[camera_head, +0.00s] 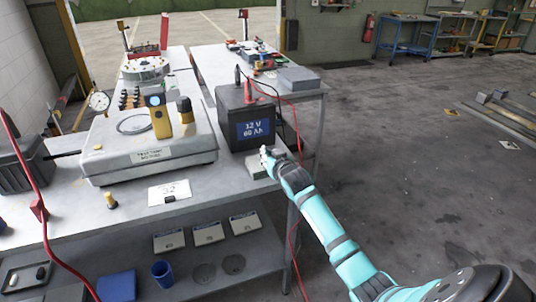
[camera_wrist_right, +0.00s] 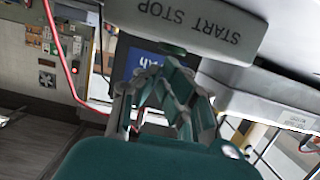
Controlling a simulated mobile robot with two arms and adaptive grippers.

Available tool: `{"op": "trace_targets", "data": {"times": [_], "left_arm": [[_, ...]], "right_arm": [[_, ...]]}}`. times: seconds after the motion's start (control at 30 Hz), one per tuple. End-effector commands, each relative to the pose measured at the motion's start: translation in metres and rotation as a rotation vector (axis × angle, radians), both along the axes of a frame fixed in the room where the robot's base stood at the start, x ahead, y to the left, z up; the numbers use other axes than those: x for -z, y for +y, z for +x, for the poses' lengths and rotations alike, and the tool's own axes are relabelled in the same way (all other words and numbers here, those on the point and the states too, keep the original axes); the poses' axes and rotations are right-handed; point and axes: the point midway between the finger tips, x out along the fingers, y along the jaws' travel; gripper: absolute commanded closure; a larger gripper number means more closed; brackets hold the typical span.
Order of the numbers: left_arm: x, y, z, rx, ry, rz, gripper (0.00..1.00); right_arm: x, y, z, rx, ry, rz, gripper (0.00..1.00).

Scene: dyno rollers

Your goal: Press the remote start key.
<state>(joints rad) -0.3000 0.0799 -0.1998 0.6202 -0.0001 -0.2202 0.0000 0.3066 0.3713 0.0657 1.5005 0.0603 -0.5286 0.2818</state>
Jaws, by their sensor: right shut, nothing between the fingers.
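A pale box labelled "START STOP" (camera_wrist_right: 190,22) shows upside down at the top of the right wrist view. A green key (camera_wrist_right: 172,48) shows at its edge, below the lettering. The fingertips of my right gripper (camera_wrist_right: 166,68) are shut and empty, very close to this key; I cannot tell whether they touch it. In the head view, my right gripper (camera_head: 267,154) is at a small grey box (camera_head: 257,170) on the bench, in front of the 12 V battery. The hand hides part of that box and its key. My left gripper is not in view.
The black battery (camera_head: 247,118) stands just behind the hand, with a red clamp and cables. A large grey case (camera_head: 105,165) stands left of it on the bench (camera_head: 130,207). A red cable hangs by the bench's right edge. The floor (camera_head: 410,160) at the right is open.

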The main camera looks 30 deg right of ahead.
Motion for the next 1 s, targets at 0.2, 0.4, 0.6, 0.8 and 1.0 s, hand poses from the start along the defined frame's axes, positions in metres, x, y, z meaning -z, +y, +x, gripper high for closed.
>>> {"op": "trace_targets", "data": {"times": [0.2, 0.4, 0.6, 0.8, 1.0], "left_arm": [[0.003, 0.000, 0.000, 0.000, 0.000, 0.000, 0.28], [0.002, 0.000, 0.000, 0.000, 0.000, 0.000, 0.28], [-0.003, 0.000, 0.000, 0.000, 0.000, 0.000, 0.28], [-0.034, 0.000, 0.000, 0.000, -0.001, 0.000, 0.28], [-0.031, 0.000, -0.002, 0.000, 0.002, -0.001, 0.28]], "right_arm": [[0.018, 0.000, 0.000, 0.000, 0.003, 0.002, 1.00], [0.020, 0.000, -0.001, 0.000, 0.008, 0.002, 1.00], [0.016, 0.000, 0.000, 0.001, 0.011, 0.002, 1.00], [-0.023, -0.002, 0.006, 0.000, 0.000, 0.000, 1.00], [-0.032, 0.005, -0.023, -0.002, -0.005, -0.003, 1.00]]}}
